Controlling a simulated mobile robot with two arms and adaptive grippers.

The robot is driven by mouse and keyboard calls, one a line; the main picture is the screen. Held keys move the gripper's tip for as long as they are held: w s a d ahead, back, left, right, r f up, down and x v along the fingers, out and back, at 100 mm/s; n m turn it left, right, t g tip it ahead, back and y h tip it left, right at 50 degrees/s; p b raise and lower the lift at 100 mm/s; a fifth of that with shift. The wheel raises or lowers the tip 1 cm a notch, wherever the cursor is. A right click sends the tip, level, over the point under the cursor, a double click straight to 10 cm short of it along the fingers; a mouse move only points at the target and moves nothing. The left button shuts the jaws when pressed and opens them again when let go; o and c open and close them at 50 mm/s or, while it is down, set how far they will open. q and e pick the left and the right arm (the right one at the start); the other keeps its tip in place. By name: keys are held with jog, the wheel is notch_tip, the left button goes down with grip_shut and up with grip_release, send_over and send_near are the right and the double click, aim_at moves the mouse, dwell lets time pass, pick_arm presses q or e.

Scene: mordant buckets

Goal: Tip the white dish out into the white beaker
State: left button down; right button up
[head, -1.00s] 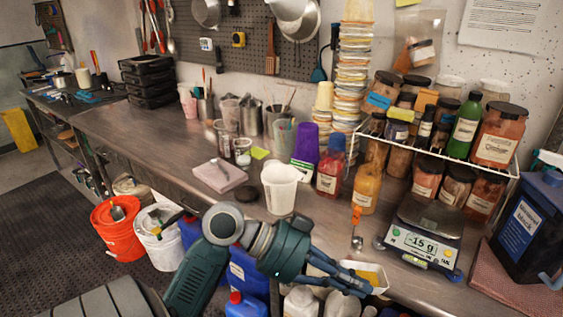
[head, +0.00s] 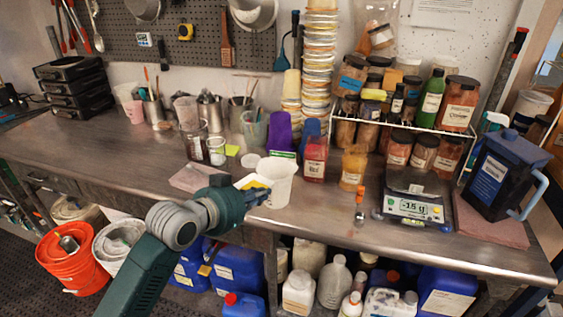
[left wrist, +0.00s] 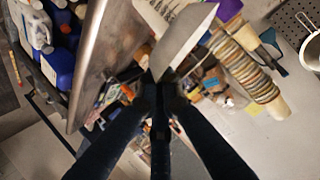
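The white dish (head: 246,178) with yellow powder in it is in the grip of my left gripper (head: 260,195). It is held above the bench just left of the white beaker (head: 281,184), close to its rim in the picture. Whether they touch cannot be told. The beaker stands upright on the bench; its inside is mostly hidden. The gripper hides part of the dish. In the left wrist view the fingers (left wrist: 157,88) are closed together at a pale surface, seemingly the dish (left wrist: 180,40). My right gripper is not in view.
Behind the beaker are a purple cup (head: 281,132), stacked tubs (head: 317,75) and a red jar (head: 314,160). A scale (head: 412,205) reading about -15 g stands to the right. Left of the dish lies a pinkish pad (head: 188,179).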

pick_arm(q)
jog(key=w+d+r+n+g+y+p, duration=0.1)
jog(key=w+d+r+g+p, duration=0.2)
jog(key=w+d+p, duration=0.3)
jog(key=w+r+p, duration=0.1)
jog(key=w+p, duration=0.1)
jog(key=p, duration=0.1)
jog(key=shift+d+g+y, duration=0.3)
jog(key=shift+d, duration=0.1)
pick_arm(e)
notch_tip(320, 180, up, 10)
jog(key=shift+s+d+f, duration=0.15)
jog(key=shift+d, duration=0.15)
pick_arm(q)
jog(key=shift+w+a+r+g+p, duration=0.1)
jog(key=shift+w+r+g+p, duration=0.35)
jog(key=shift+p, duration=0.65)
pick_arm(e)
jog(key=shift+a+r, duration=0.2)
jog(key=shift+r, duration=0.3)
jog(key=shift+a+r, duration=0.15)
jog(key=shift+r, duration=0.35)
pick_arm(q)
jog(key=shift+s, duration=0.15)
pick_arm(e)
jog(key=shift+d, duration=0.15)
